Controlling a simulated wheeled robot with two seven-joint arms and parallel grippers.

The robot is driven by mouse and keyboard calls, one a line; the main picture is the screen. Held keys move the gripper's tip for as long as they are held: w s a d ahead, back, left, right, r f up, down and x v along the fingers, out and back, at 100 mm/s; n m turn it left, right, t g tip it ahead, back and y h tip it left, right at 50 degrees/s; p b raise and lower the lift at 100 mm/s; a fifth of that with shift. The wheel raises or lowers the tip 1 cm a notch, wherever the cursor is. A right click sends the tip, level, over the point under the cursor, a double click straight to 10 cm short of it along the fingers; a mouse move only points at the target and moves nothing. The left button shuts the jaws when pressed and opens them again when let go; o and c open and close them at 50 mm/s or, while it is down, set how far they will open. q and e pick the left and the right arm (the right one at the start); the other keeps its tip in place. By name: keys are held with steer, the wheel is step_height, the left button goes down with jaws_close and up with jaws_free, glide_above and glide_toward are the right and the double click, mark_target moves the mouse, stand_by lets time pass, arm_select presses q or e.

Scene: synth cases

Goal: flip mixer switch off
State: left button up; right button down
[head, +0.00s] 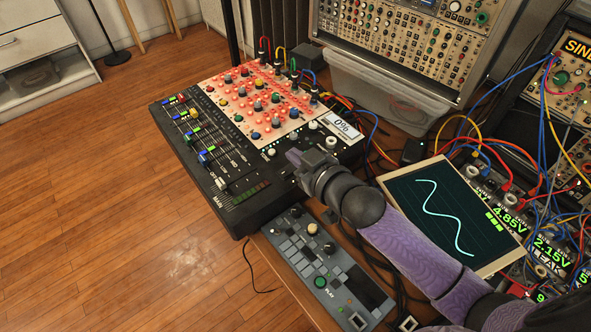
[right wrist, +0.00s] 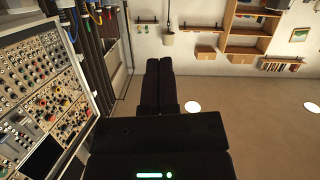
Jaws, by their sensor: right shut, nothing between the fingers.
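The mixer (head: 185,165) is a black console with coloured sliders on its left and a red-lit knob panel at its back. A small display (head: 342,127) on it reads "0%". My right gripper (head: 296,159) is over the mixer's right front part, to the right of the sliders. In the right wrist view its dark fingers (right wrist: 160,68) are together with nothing between them. I cannot make out the mixer switch; the gripper hides part of the panel there. I cannot tell if the fingers touch the mixer. My left gripper is not in view.
A grey pad controller (head: 318,262) lies in front of the mixer. A tilted screen (head: 450,215) with a wave trace, voltage modules and many cables crowd the right. A modular rack (head: 410,40) on a clear plastic bin (head: 385,95) stands behind. Wooden floor (head: 90,210) is open at left.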

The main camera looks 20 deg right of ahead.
steer(key=f+b, duration=0.1)
steer(key=f, duration=0.1)
steer(key=w+f+b, duration=0.1)
steer(key=f, duration=0.1)
steer(key=shift+d+f, duration=0.1)
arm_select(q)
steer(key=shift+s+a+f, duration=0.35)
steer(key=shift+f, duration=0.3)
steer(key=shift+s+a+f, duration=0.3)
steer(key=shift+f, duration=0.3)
